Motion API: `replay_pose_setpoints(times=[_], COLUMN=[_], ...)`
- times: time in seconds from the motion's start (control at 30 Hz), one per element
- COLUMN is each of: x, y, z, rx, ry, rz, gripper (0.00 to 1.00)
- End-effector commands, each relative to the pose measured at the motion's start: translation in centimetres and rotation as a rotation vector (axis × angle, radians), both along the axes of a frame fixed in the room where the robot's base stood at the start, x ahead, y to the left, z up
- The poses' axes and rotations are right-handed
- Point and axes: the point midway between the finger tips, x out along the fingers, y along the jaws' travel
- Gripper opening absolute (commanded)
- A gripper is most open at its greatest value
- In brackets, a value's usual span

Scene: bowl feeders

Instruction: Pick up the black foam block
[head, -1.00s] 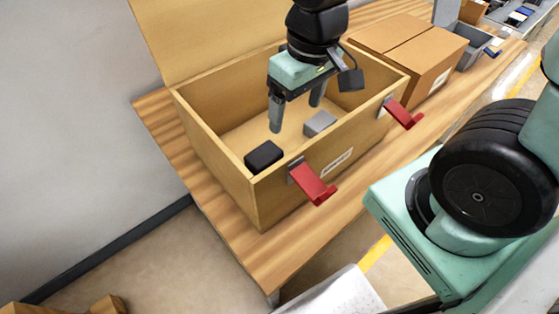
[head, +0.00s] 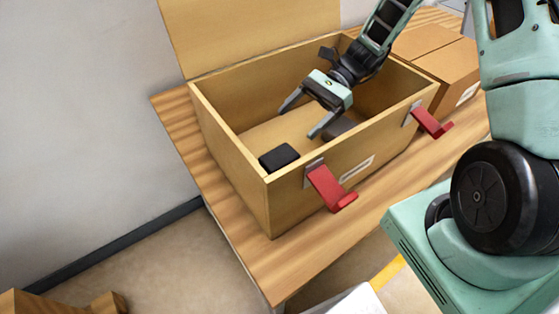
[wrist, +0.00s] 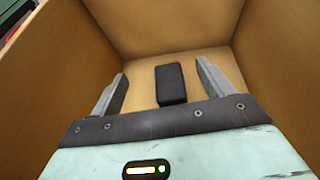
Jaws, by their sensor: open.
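The black foam block (head: 279,157) lies on the floor of the open wooden box (head: 228,137), in its near left corner. My gripper (head: 296,123) is inside the box, tilted, with its two fingers spread and pointing left toward the block's end. It is open and empty, and apart from the block in the head view. In the wrist view the black block (wrist: 171,84) appears between the spread fingers (wrist: 161,70), beyond the palm. A grey block (head: 340,127) lies to the right, partly hidden behind my gripper and in shadow.
The box walls stand close around my gripper, and its lid (head: 250,35) is raised at the back. Two red latches (head: 328,188) stick out from the front wall. A closed cardboard box (head: 440,62) stands to the right on the wooden table (head: 225,205).

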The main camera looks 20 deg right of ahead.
Motion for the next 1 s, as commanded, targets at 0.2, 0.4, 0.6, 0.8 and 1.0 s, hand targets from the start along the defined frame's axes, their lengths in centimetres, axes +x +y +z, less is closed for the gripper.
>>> replay_pose_setpoints(times=[0.2, 0.4, 0.6, 0.8, 1.0], x=[0.4, 0.4, 0.2, -0.1, -0.9], y=[0.1, 0.1, 0.7, 1.9, 4.8], z=[-2.0, -6.0, -8.2, -8.6, -9.7], rx=[0.032, 0.029, 0.028, 0.028, 0.029], ry=[0.024, 0.022, 0.018, 0.018, 0.019], rz=[-0.024, -0.022, -0.019, -0.019, -0.019], gripper=[0.80, 0.80, 0.80, 0.80, 0.80])
